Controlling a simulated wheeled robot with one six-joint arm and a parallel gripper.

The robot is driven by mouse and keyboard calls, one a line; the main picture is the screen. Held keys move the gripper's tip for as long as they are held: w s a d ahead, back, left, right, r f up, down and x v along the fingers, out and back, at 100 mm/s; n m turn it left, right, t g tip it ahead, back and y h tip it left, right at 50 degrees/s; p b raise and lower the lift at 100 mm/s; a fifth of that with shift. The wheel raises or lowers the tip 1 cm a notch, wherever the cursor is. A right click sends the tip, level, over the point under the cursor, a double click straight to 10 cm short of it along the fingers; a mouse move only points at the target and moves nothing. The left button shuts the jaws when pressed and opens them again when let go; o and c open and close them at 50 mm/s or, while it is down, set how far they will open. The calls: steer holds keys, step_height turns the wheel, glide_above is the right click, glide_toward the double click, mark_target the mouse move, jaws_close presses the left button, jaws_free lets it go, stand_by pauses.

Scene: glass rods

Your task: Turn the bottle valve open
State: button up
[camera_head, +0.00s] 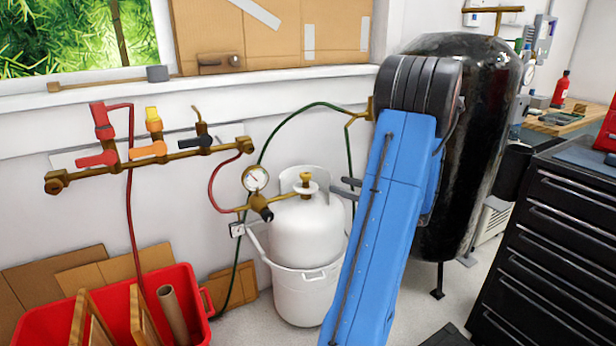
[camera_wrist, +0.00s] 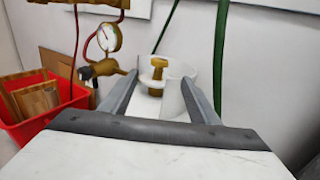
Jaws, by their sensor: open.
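A white gas bottle (camera_head: 305,235) stands upright in a white bucket-like holder (camera_head: 305,292) in the head view. Its brass valve (camera_head: 305,180) sits on top inside a white collar; the valve also shows in the wrist view (camera_wrist: 157,70). A pressure gauge (camera_head: 255,178) with brass fittings is joined on the valve's left. My gripper (camera_head: 345,188) is just right of the bottle top, largely hidden behind my blue arm. In the wrist view, my gripper (camera_wrist: 160,98) is open, its two grey fingers on either side of the collar and valve. Contact cannot be told.
A brass manifold (camera_head: 165,156) with red, orange and black handles runs along the wall at left. A red bin (camera_head: 190,318) stands below it. Green and red hoses hang near the bottle. A black tank (camera_head: 450,180) and a black drawer cabinet (camera_head: 550,245) stand at right.

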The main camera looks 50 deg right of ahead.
mark_target(311, 176)
steer(key=w, duration=0.5)
steer(key=w+a, duration=0.1)
steer(key=w, duration=0.4)
steer(key=w+a, duration=0.1)
steer(key=w, duration=0.4)
steer(key=shift+w+a, duration=0.15)
steer(key=shift+w, duration=0.2)
